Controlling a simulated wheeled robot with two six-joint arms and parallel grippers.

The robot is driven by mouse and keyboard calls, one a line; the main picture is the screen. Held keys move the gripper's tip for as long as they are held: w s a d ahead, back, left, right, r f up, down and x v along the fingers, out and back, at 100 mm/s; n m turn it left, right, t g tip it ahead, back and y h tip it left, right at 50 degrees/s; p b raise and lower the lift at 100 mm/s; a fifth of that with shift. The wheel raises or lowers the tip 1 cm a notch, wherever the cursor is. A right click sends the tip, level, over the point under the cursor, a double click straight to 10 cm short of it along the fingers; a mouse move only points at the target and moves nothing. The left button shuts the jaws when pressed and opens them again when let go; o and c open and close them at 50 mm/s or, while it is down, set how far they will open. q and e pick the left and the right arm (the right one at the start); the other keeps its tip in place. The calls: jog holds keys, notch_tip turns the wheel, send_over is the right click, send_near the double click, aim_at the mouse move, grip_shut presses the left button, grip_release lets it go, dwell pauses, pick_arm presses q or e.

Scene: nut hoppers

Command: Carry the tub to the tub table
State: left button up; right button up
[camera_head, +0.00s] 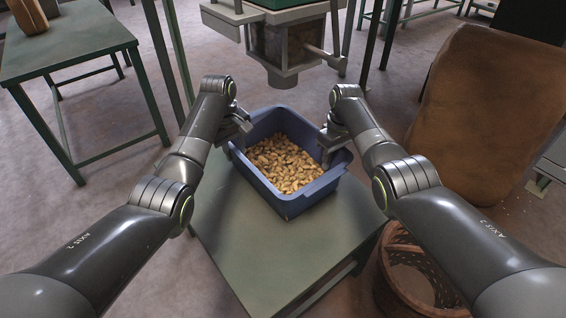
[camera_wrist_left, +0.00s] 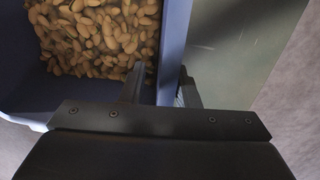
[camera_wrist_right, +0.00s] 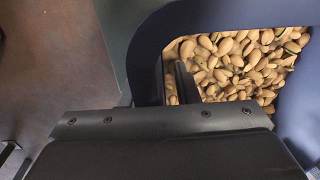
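The blue tub (camera_head: 313,190), filled with brown nuts (camera_head: 285,165), stands upright over the green table (camera_head: 255,260) in the middle of the head view. My left gripper (camera_head: 237,137) is at the tub's left wall. In the left wrist view its fingers (camera_wrist_left: 160,85) straddle that wall, with a small gap on the inner side, so it looks open. My right gripper (camera_head: 330,145) is at the tub's right wall. In the right wrist view its fingers (camera_wrist_right: 153,90) straddle the wall, apparently with a gap too. The tub's underside is hidden.
A hopper (camera_head: 285,50) with a grey spout stands just behind the tub. Another green table (camera_head: 65,45) with a brown container (camera_head: 27,15) is at the far left. A brown sack (camera_head: 485,110) and a wicker basket (camera_head: 415,275) are at the right. Floor shows at the left.

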jog(key=shift+f, duration=0.1)
pick_arm(q)
jog(key=c, duration=0.6)
pick_arm(e)
jog(key=c, duration=0.6)
pick_arm(q)
jog(key=shift+d, duration=0.1)
grip_shut()
pick_arm(e)
jog(key=shift+a, duration=0.1)
grip_shut()
